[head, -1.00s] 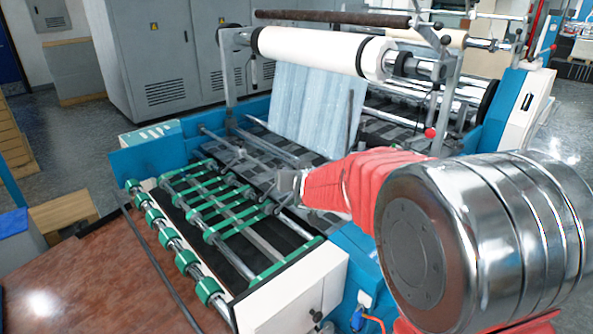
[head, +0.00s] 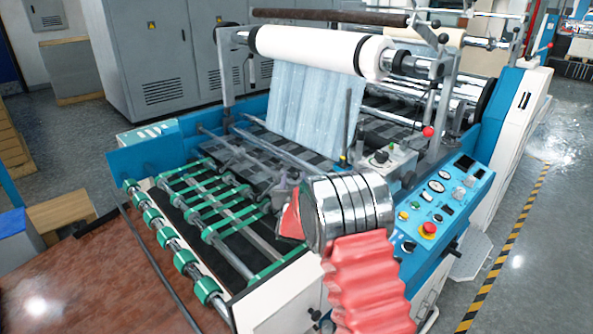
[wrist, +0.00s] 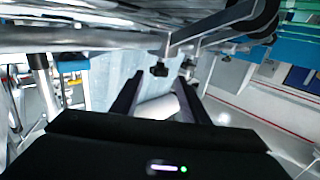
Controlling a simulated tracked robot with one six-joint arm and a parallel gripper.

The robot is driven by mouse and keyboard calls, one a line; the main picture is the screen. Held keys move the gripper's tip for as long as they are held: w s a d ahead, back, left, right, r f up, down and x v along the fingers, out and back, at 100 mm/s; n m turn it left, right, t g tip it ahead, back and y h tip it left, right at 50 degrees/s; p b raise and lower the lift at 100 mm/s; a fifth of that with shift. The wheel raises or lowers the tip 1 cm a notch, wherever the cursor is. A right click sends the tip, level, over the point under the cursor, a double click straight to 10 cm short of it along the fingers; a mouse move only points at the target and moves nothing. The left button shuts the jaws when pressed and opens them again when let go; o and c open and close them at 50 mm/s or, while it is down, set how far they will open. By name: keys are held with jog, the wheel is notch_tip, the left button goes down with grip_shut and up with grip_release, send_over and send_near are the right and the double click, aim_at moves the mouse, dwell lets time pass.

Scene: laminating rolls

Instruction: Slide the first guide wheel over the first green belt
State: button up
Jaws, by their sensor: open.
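Several green belts (head: 222,226) run over the rollers at the machine's front left; green also shows at the top right of the wrist view (wrist: 298,12). Small guide wheels on brackets (head: 229,178) sit along a bar at the belts' far ends; I cannot tell which is first. In the wrist view, grey bracket arms (wrist: 212,28) with dark ends (wrist: 160,70) are just beyond my fingertips. My gripper (wrist: 157,88) is open, its two black fingers apart with nothing held. In the head view it is mostly hidden by my metal wrist joint, near the belts' right far end.
A white film roll (head: 318,50) and hanging clear film (head: 305,100) are behind the belts. A control panel (head: 437,205) with buttons is right of my arm. Metal bars (head: 275,153) cross the machine near my gripper. The brown table (head: 90,280) in front is mostly clear.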

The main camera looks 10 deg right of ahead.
jog(key=shift+w+f, duration=0.15)
jog(key=shift+f, duration=0.3)
jog(key=shift+d, duration=0.1)
jog(key=shift+w, duration=0.1)
jog(key=w+d, duration=0.1)
jog(key=w, duration=0.6)
jog(key=shift+d, duration=0.2)
jog(key=shift+w, duration=0.1)
jog(key=shift+c, duration=0.6)
grip_shut()
